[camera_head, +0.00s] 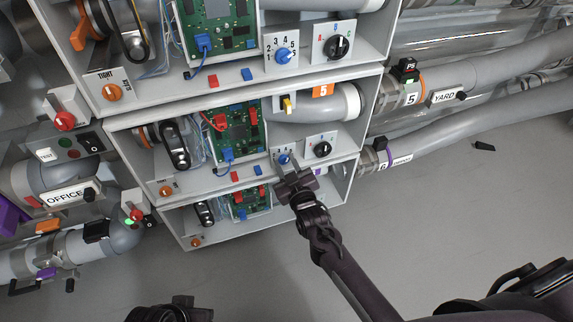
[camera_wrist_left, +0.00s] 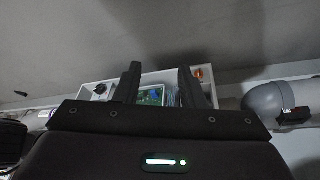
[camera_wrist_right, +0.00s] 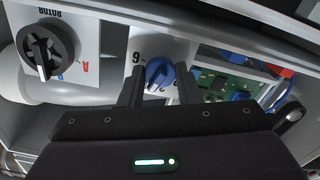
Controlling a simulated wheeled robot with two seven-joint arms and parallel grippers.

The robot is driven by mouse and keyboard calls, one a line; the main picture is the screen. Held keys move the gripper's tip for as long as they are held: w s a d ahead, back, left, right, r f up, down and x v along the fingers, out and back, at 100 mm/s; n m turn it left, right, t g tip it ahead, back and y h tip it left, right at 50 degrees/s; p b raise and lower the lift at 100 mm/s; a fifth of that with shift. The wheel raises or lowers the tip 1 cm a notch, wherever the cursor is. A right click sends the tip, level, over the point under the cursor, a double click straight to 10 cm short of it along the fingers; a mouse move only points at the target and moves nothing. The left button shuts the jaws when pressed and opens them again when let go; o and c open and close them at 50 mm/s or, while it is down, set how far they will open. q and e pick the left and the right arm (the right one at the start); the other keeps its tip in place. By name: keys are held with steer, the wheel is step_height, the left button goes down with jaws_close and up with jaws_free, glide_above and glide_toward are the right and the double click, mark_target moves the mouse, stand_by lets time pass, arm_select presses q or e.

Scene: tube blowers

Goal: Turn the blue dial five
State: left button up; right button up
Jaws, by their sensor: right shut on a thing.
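The blue dial (camera_head: 284,158) sits on a small white numbered plate in the middle box, at the lower right of its circuit board. My right gripper (camera_head: 293,177) reaches up to it from below and partly covers the plate. In the right wrist view the blue dial (camera_wrist_right: 160,73) lies between the two fingers (camera_wrist_right: 160,90), which are shut on it. A "6" shows on the plate near the left finger; other numbers are hidden. In the left wrist view my left gripper (camera_wrist_left: 158,80) is open and empty, facing the boxes from a distance.
A black rotor dial (camera_head: 322,149) is just right of the blue dial. An orange "5" label (camera_head: 322,90) is on this box. Another blue dial (camera_head: 282,56) is in the box above. Grey pipes run right; bare floor (camera_head: 450,210) lies lower right.

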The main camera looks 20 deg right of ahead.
arm_select(q)
steer(key=shift+a+r, duration=0.1)
arm_select(e)
steer(key=shift+m, duration=0.3)
steer(key=shift+c, duration=0.3)
steer(key=shift+m+p, duration=0.4)
steer(key=shift+m, duration=0.1)
steer(key=shift+m+p, duration=0.45)
steer(key=shift+m, duration=0.75)
steer(key=m+p, duration=0.1)
steer(key=m, duration=0.2)
arm_select(q)
steer(key=a, duration=0.1)
steer(key=s+a+g, duration=0.1)
steer(key=a+r+y, duration=0.1)
steer(key=shift+s+n+g, duration=0.15)
steer(key=shift+n+g, duration=0.15)
steer(key=shift+n, duration=0.1)
arm_select(e)
steer(key=shift+m, duration=0.5)
arm_select(q)
steer(key=shift+a, duration=0.1)
arm_select(e)
steer(key=o, duration=1)
arm_select(q)
steer(key=shift+s+f, duration=0.1)
steer(key=shift+s, duration=0.1)
